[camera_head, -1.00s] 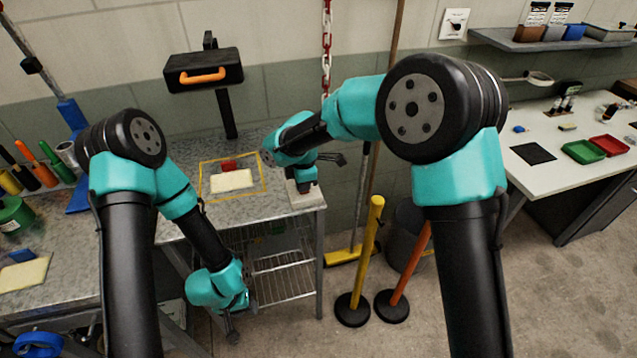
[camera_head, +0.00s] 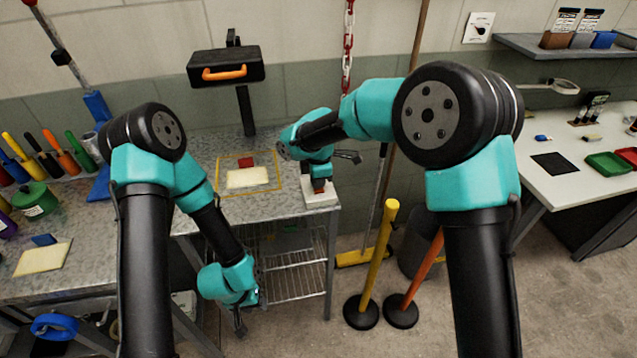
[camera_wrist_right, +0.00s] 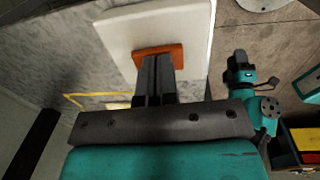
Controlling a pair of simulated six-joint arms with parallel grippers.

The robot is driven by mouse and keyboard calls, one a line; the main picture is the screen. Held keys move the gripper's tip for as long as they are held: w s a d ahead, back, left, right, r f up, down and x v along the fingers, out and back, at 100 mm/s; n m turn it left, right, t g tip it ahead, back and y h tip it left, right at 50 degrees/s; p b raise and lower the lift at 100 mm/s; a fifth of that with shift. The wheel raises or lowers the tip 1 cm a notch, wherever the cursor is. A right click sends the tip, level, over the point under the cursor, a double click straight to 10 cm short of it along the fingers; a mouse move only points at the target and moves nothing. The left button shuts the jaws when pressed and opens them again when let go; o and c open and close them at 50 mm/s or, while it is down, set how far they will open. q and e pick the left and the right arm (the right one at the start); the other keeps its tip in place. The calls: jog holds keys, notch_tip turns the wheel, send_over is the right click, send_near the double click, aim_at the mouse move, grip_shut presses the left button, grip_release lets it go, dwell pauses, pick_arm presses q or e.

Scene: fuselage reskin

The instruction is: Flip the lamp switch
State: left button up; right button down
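The lamp switch appears to be a white box with an orange-brown rocker, at the right front corner of the grey bench. The white box (camera_head: 321,198) shows below my right gripper (camera_head: 319,187), and the box (camera_wrist_right: 120,32) fills the top of the right wrist view. My right gripper (camera_wrist_right: 155,98) is shut with its fingers side by side and nothing between them. Its tips are at the near edge of the rocker (camera_wrist_right: 172,52); I cannot tell whether they touch. My left gripper (camera_head: 239,322) hangs low in front of the bench, away from the switch; its finger opening is unclear.
A yellow-outlined area (camera_head: 222,183) with a cream pad (camera_head: 247,178) and red block (camera_head: 246,162) lies left of the switch. Yellow (camera_head: 377,262) and orange (camera_head: 418,272) posts stand right of the bench.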

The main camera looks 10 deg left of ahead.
jog(key=shift+d+f, duration=0.1)
jog(key=shift+f, duration=0.25)
notch_tip(320, 180, up, 15)
jog(key=s, duration=0.1)
jog(key=shift+f, duration=0.15)
dwell(0.3)
jog(key=s+d+f+m+y, duration=0.15)
jog(key=d+f+m, duration=0.3)
jog(key=f, duration=0.45)
jog(key=s+d+f+m+g+y, duration=0.1)
jog(key=s+d+f+m, duration=0.15)
jog(key=d+f, duration=0.5)
jog(key=s+d+f+m+y, duration=0.1)
jog(key=d+f+m, duration=0.3)
jog(key=f, duration=0.6)
jog(key=s+d+f+m, duration=0.6)
jog(key=s+f, duration=0.1)
jog(key=s, duration=0.2)
jog(key=s+d+f+m+t, duration=0.1)
jog(key=s+d+f+m, duration=0.5)
jog(key=s, duration=0.4)
jog(key=shift+s+d+f, duration=0.25)
jog(key=shift+s+f, duration=0.05)
jog(key=shift+f, duration=0.45)
